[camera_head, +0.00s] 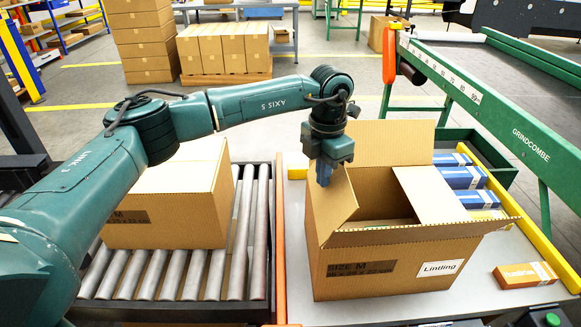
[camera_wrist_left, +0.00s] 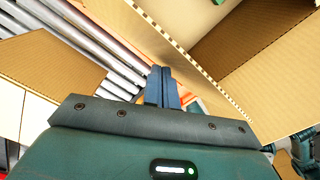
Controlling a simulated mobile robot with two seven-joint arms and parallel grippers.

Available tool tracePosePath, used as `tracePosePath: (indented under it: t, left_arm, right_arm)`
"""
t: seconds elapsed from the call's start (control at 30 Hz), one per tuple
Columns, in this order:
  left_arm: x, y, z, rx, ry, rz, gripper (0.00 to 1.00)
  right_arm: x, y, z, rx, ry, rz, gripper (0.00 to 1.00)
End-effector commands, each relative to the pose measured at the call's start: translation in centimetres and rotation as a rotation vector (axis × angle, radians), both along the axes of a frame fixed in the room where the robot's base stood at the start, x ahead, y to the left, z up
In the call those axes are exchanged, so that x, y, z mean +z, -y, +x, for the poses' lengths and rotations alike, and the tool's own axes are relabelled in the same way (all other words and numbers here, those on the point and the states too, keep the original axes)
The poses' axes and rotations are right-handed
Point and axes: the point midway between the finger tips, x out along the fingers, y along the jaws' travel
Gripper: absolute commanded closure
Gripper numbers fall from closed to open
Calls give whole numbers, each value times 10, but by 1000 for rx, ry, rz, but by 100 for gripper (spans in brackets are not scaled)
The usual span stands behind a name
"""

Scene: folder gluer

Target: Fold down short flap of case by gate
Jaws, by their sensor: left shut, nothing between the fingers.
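The right short flap (camera_head: 428,193) slants inward over the opening. The back long flap (camera_head: 395,143) stands up, and the front long flap (camera_head: 420,232) sticks outward. My left gripper (camera_head: 324,172) is shut and empty, pointing down at the upper edge of the left flap; I cannot tell whether it touches. In the left wrist view its blue fingers (camera_wrist_left: 162,88) are together beside a cardboard edge. My right gripper is not in view.
A second case (camera_head: 165,205) sits on the roller conveyor (camera_head: 235,250) at left. An orange rail (camera_head: 280,250) edges the worktop (camera_head: 480,300). Blue-and-white boxes (camera_head: 460,177) stand behind the case's right side, and a small orange box (camera_head: 525,275) lies at right. A green-framed conveyor (camera_head: 500,110) runs behind.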

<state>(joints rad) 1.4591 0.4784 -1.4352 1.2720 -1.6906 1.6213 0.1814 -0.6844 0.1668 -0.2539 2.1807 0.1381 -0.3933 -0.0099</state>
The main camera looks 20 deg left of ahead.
Motion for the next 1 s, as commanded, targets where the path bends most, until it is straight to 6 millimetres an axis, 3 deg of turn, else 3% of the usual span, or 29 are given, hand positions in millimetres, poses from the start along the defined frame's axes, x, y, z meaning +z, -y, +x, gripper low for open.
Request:
tracePosePath:
  t: [0.37, 0.7, 1.0]
  left_arm:
    - [0, 4, 2, 1, 0, 0, 100]
    - [-10, 25, 13, 1, 0, 0, 100]
    - [-11, 26, 13, 1, 0, 0, 100]
  right_arm:
    - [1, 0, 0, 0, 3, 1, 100]
    - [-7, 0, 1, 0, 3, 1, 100]
    - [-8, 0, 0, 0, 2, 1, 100]
